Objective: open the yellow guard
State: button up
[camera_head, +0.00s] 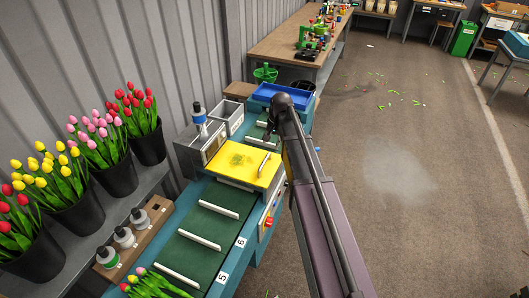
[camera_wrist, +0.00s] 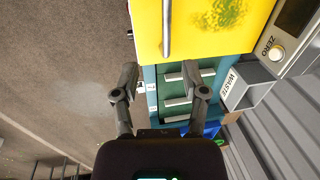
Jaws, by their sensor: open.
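The yellow guard (camera_head: 232,166) lies flat across the green-belted machine in the head view, with a green smudge on its top. A pale bar handle (camera_head: 264,165) stands on its right part. In the wrist view the guard (camera_wrist: 215,28) fills the top, and its handle (camera_wrist: 167,28) hangs down from the upper edge of the picture. My gripper (camera_wrist: 163,92) is open and empty, its fingers apart below the guard's edge in that view. It does not touch the guard or handle there. In the head view my dark arm hides most of the gripper.
A grey scale unit (camera_head: 198,148) and a waste bin (camera_head: 227,118) stand left of the guard. The green belt (camera_head: 208,225) with white bars runs toward the front. A blue tray (camera_head: 283,93) lies behind. Buckets of tulips (camera_head: 115,178) line the wall. The floor at right is open.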

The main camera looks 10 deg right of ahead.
aim_at(265, 160)
jog(key=shift+w+d+r, duration=0.1)
jog(key=shift+w+r, duration=0.4)
jog(key=shift+w, duration=0.25)
jog(key=shift+f, duration=0.1)
jog(key=f+b, duration=0.4)
jog(key=w+a+f+b, duration=0.1)
jog(key=f+b, duration=0.3)
jog(key=f, duration=0.1)
jog(key=a+f+b, duration=0.1)
jog(key=f+b, duration=0.3)
jog(key=b, duration=0.1)
jog(key=shift+w+f, duration=0.2)
jog(key=shift+w, duration=0.05)
dwell(0.3)
grip_shut()
